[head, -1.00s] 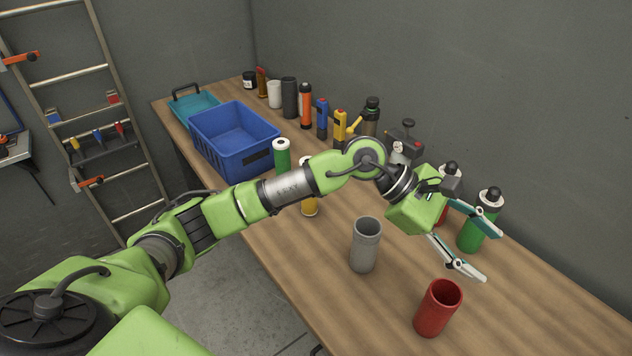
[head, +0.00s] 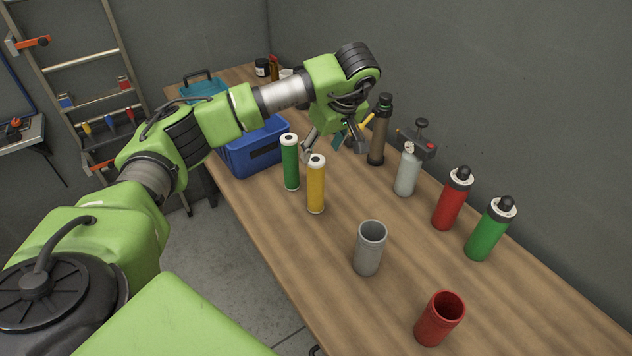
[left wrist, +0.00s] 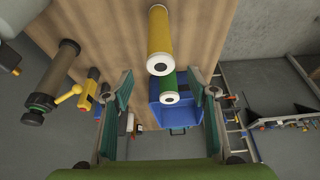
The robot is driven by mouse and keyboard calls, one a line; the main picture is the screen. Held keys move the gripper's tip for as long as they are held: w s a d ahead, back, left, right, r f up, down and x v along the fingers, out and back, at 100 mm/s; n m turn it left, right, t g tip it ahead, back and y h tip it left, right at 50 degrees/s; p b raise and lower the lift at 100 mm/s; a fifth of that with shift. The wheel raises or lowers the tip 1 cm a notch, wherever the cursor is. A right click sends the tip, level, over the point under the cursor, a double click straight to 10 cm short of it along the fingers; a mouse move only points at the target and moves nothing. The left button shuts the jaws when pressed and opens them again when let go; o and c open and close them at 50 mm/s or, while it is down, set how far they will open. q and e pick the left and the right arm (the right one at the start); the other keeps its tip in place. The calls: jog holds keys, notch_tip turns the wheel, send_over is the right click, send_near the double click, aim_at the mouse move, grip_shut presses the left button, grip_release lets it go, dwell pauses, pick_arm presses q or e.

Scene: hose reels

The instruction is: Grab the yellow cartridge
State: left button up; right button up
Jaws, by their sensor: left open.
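The yellow cartridge (head: 316,188) stands upright on the wooden table, with a white rim and dark centre on top. A green cartridge (head: 290,165) of the same kind stands close behind it to the left. My left gripper (head: 330,144) is open and empty, above the table just behind and right of the two cartridges, partly hidden by its arm. In the left wrist view, the yellow cartridge (left wrist: 159,35) lies beyond the open fingertips (left wrist: 160,78), with the green cartridge (left wrist: 169,87) between the fingers in the picture. My right gripper is not in view.
A blue crate (head: 252,158) stands behind the cartridges. A grey cup (head: 369,250) and a red cup (head: 438,320) stand nearer the front. Several bottles, including a red one (head: 451,202) and a green one (head: 488,232), line the wall side. Table between is clear.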

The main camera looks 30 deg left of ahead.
aim_at(316, 160)
pick_arm(q)
jog(key=shift+x, duration=1.05)
jog(key=shift+a+f+p, duration=0.2)
jog(key=shift+f+p, duration=0.15)
jog(key=shift+p, duration=0.3)
jog(key=p+x, duration=0.2)
jog(key=x, duration=0.2)
jog(key=shift+f, duration=0.1)
jog(key=shift+w+a+f, duration=0.1)
jog(key=shift+w+f, duration=0.05)
jog(key=shift+f, duration=0.1)
jog(key=shift+r, duration=0.1)
grip_shut()
